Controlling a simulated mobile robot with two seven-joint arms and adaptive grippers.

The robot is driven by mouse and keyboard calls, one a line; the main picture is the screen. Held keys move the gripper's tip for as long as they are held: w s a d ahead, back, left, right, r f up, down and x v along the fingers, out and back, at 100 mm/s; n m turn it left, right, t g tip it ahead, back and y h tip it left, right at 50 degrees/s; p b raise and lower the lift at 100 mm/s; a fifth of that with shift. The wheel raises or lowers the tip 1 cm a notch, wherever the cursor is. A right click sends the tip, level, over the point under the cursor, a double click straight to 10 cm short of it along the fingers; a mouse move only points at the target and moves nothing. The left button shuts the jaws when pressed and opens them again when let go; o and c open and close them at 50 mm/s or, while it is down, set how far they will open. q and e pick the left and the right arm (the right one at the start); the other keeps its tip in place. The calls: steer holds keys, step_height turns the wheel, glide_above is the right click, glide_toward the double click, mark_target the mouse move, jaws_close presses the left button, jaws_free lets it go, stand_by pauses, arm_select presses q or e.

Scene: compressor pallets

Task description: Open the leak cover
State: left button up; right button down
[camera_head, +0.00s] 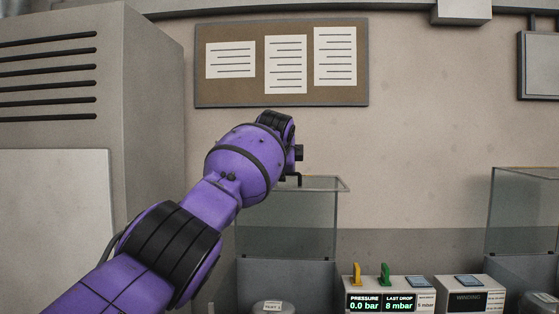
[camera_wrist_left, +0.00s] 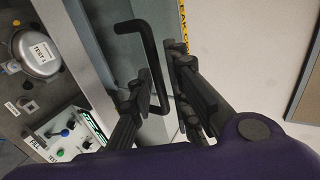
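The leak cover (camera_head: 288,222) is a clear box with a pale rim, low in the middle of the head view. In the left wrist view, its black bent handle (camera_wrist_left: 153,60) stands beside a yellow strip (camera_wrist_left: 182,35) of partly cut-off lettering. My left gripper (camera_wrist_left: 164,75) is at the handle, its black fingers apart. The handle's long bar lies between the fingers, nearer the left one; contact cannot be told. In the head view, my left gripper (camera_head: 296,158) is mostly hidden behind its purple wrist, at the cover's top edge. My right gripper is not in view.
A grey compressor labelled TEST 1 (camera_wrist_left: 40,52) and a button panel (camera_wrist_left: 68,132) lie left in the wrist view. A pressure display box (camera_head: 388,297) stands right of the cover. A second clear cover (camera_head: 523,212) is far right. A tall grey cabinet (camera_head: 150,120) stands left.

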arm_select(q)
steer(key=v, duration=1)
steer(key=shift+s, duration=0.4)
